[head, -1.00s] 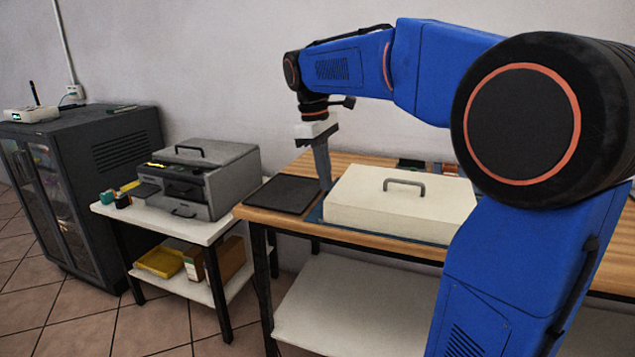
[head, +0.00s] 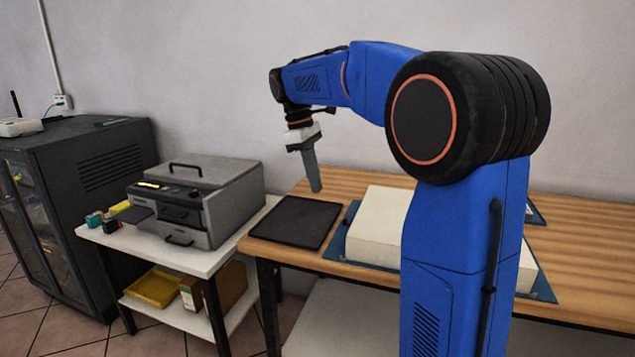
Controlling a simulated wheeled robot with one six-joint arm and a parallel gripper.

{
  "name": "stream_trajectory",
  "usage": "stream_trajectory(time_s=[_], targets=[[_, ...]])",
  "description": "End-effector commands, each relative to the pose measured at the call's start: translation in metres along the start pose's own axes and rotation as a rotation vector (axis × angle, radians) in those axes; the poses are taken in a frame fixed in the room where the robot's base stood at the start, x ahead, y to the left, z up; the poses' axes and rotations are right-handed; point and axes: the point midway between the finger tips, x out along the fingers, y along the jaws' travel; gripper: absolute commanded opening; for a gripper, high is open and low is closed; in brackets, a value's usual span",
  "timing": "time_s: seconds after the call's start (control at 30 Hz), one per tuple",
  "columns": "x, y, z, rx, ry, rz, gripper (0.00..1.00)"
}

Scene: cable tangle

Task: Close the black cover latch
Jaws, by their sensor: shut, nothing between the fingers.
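A cream cover (head: 381,225) sits on a blue mat (head: 337,248) on the wooden table. My arm hides its right part and the dark handle on top. I cannot make out a black latch on the visible part of the cover. My gripper (head: 316,190) is shut and empty. It points down near the black tray's right back corner, to the left of the cover and apart from it, seemingly above the table.
A flat black tray (head: 295,222) lies at the table's left end. A grey case (head: 215,200) stands on a white side table (head: 188,256) further left, with a dark cabinet (head: 85,190) beyond. The table's back strip is clear.

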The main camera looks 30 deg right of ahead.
Motion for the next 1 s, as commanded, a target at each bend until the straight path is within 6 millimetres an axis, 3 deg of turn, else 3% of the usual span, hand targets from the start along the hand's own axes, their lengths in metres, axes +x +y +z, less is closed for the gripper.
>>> stream_trajectory(time_s=[0.43,0.7,1.0], targets=[[0.079,0.000,0.001,0.001,-0.001,-0.002,0.00],[0.085,0.000,0.033,0.002,0.000,0.001,0.00],[0.086,0.000,0.039,0.001,0.000,0.001,0.00]])
